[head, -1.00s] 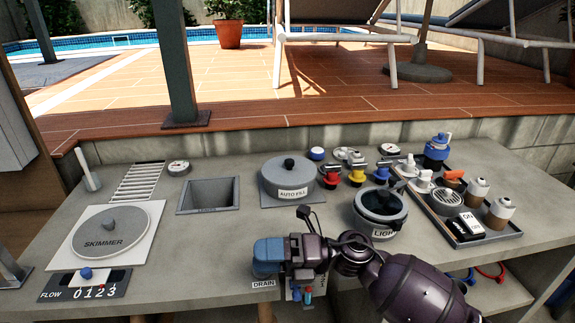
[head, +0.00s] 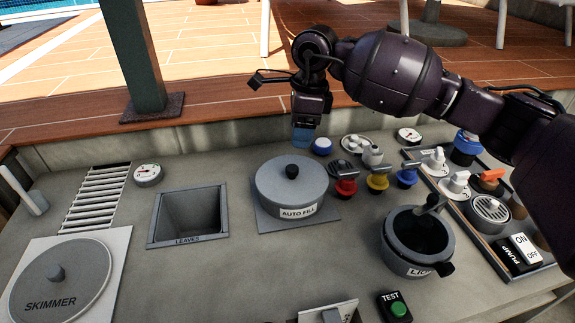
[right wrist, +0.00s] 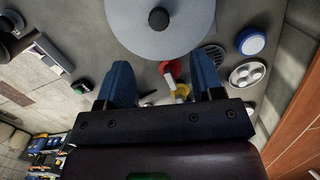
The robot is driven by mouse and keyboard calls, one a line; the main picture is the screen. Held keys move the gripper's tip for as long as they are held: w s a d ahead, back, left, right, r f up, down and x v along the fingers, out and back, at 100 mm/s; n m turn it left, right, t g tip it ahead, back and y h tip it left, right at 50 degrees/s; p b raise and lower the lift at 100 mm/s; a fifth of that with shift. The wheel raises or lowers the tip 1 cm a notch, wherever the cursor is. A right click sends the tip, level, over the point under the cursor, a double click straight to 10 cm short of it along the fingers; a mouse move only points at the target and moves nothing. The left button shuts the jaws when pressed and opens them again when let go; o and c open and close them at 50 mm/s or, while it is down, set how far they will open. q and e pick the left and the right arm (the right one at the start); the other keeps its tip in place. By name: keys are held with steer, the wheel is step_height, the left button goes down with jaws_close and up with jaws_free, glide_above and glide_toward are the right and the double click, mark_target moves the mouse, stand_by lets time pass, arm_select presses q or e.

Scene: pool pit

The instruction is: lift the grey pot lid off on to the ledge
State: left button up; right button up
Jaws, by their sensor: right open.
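The grey pot lid (head: 268,180), round with a black knob (head: 291,171), sits on the grey pot (head: 270,206) labelled AUTO FILL, in the middle of the counter. My right gripper (head: 303,136) points down behind the lid, apart from it, in the head view. In the right wrist view its two blue fingers (right wrist: 163,84) are spread with nothing held between them. The lid (right wrist: 188,32) and its knob (right wrist: 159,18) lie beyond the fingertips there. The tiled ledge (head: 218,102) runs along the back of the counter. My left gripper is not in view.
Red (head: 345,187), yellow (head: 378,178) and blue (head: 407,176) valves stand right of the pot. An open pot (head: 388,250) stands at front right. The square LEAVES well (head: 160,222) is on the left. A post (head: 135,50) rises from the ledge.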

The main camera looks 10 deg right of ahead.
glide_above(292, 168)
steer(key=d, duration=0.1)
step_height(292, 168, down, 5)
steer(key=shift+s+d+r, duration=0.1)
steer(key=shift+r, duration=0.05)
steer(key=shift+a+f, duration=0.2)
steer(key=shift+f, duration=0.8)
steer(key=shift+a+f, duration=0.2)
steer(key=shift+f, duration=0.75)
steer(key=shift+a+f, duration=0.2)
steer(key=shift+f, duration=0.8)
steer(key=c, duration=1.1)
steer(key=shift+o, duration=0.2)
steer(key=shift+r, duration=0.1)
step_height(292, 168, up, 20)
